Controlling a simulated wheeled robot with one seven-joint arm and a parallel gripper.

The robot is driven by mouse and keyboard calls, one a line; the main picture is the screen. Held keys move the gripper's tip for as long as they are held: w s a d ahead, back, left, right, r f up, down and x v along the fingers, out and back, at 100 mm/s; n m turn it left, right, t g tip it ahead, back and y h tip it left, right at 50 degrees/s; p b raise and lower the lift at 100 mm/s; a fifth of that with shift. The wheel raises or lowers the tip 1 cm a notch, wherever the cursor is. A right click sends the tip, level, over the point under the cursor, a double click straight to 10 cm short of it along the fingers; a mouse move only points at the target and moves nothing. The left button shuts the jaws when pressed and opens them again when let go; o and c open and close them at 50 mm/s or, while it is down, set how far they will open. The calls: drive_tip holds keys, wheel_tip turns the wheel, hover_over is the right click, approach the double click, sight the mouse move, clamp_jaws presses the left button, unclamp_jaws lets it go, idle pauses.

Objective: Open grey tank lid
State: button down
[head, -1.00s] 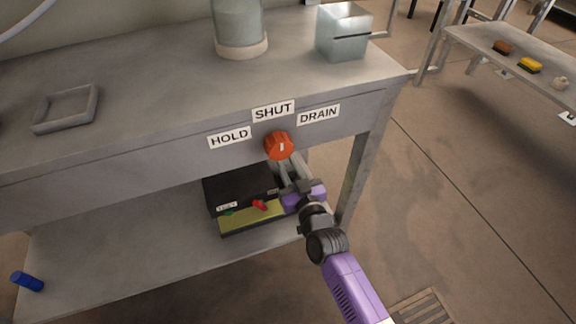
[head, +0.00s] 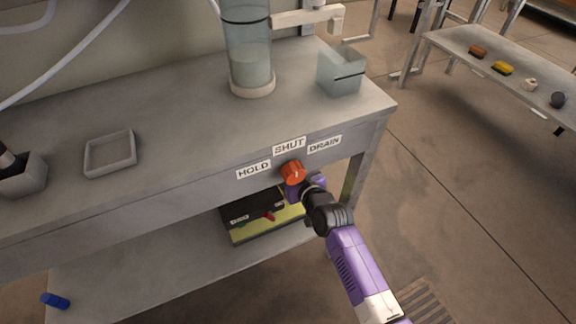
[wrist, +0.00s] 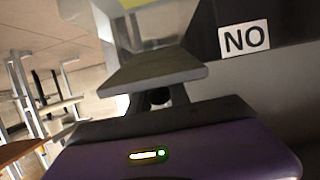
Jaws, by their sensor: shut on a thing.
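A pale grey box (head: 341,75) with a dark slit across its front stands at the right end of the bench in the head view. No other clear grey tank or lid shows. A clear cylinder (head: 248,45) on a white base stands beside it. An orange knob (head: 292,172) is on the bench's front edge, below the SHUT label (head: 289,146). My gripper (head: 300,183) is at this knob and looks shut on it, though the head view hides the contact. The wrist view shows a grey finger and a NO sign (wrist: 244,38), but no clear knob.
A side table (head: 510,84) at the right holds small items. The floor at right is open.

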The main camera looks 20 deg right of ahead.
drive_tip(key=r+p, duration=0.1)
drive_tip(key=w+r+g+p, duration=0.1)
drive_tip(key=p, duration=0.1)
drive_tip(key=r+p, duration=0.1)
drive_tip(key=p, duration=0.1)
drive_tip(key=shift+w+g, duration=0.3)
drive_tip(key=shift+g, duration=0.1)
drive_tip(key=shift+w+p, duration=0.3)
drive_tip(key=shift+w, duration=0.05)
drive_tip(key=shift+w+r, duration=0.25)
drive_tip(key=shift+w, duration=0.05)
drive_tip(key=c, duration=1.3)
unclamp_jaws()
drive_tip(key=shift+f, duration=0.1)
drive_tip(key=shift+s, duration=0.15)
drive_tip(key=p+v, duration=0.2)
drive_tip(key=v, duration=0.5)
drive_tip(key=shift+s+r+p, duration=0.15)
drive_tip(key=shift+r+p, duration=0.1)
drive_tip(key=shift+p, duration=0.1)
